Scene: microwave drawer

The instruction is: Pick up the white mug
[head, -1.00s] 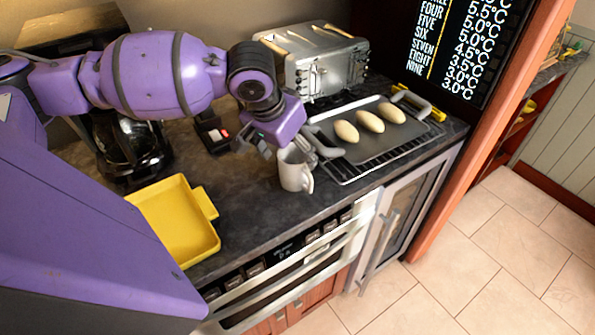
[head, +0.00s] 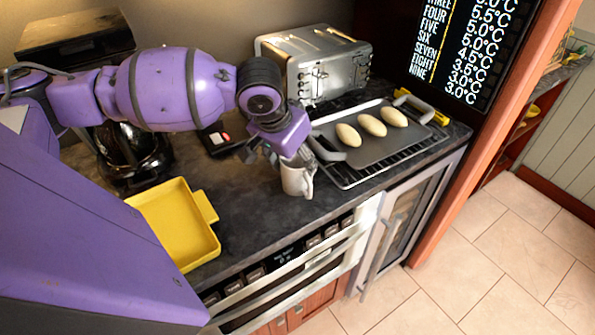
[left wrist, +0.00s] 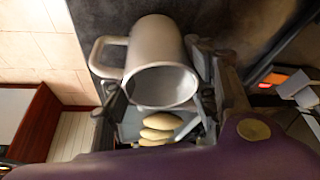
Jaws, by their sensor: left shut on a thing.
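The white mug (head: 298,181) stands near the front of the dark counter, left of the baking tray, with its handle to the right. In the left wrist view the mug (left wrist: 158,48) has its open rim facing the camera and its handle to the left. My left gripper (head: 287,158) is at the mug's upper part, with fingers on both sides of it, shut on it. In the left wrist view the gripper (left wrist: 160,95) shows a finger against the mug's right side. The mug appears upright on or very near the counter. My right gripper is not in view.
A grey tray (head: 395,142) with several pale rolls lies on a rack just right of the mug. A silver toaster (head: 318,68) stands behind. A yellow tray (head: 178,225) lies at the left, a coffee pot (head: 135,155) behind it. The counter's front edge is close.

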